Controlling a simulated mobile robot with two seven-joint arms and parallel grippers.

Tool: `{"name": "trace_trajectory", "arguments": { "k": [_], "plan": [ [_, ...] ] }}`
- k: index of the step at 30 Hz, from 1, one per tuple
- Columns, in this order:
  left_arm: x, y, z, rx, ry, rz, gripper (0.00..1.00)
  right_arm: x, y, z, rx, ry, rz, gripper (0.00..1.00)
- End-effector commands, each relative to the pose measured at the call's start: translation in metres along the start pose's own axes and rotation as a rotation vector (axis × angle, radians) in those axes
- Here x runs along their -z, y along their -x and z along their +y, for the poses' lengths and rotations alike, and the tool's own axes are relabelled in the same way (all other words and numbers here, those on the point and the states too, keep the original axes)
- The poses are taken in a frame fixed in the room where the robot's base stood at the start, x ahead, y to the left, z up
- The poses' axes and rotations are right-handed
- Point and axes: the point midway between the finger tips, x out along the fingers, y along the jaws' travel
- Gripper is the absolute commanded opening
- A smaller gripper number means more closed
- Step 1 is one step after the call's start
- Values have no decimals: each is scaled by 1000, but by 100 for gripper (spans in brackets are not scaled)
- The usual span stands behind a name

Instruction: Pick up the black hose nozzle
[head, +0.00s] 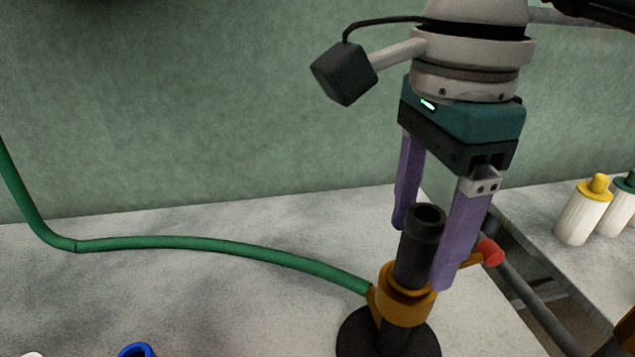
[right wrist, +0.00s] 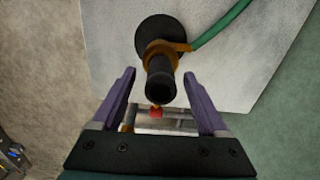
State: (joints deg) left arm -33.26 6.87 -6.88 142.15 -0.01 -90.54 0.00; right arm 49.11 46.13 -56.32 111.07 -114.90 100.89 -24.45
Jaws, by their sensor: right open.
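The black hose nozzle (head: 420,246) stands upright in an orange-brown collar (head: 404,304) on a round black base (head: 357,334). A green hose (head: 215,245) joins the collar from the left. My right gripper (head: 420,258) points down, open, with one purple finger on each side of the nozzle's upper part. In the right wrist view, the nozzle (right wrist: 160,82) lies between and ahead of the two fingertips (right wrist: 160,85), with a gap on both sides. My left gripper is not in view.
A red-tipped lever (head: 491,252) sticks out right of the collar, close to the right finger. White bottles with yellow (head: 582,212) and green caps stand on the right-hand surface. A blue ring-shaped item (head: 137,350) is at the bottom edge. The grey tabletop (head: 200,300) is mostly clear.

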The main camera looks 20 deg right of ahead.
Motion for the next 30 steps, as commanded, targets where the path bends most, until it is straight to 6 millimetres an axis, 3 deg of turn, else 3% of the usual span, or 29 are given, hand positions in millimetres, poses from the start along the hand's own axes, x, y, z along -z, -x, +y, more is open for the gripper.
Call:
{"name": "trace_trajectory", "arguments": {
  "k": [3,11,30],
  "plan": [
    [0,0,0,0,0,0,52,0,-12,0,-2,0,1,76],
    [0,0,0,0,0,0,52,0,-13,0,1,0,-1,74],
    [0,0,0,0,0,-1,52,0,-12,0,1,0,-1,2]
  ]
}}
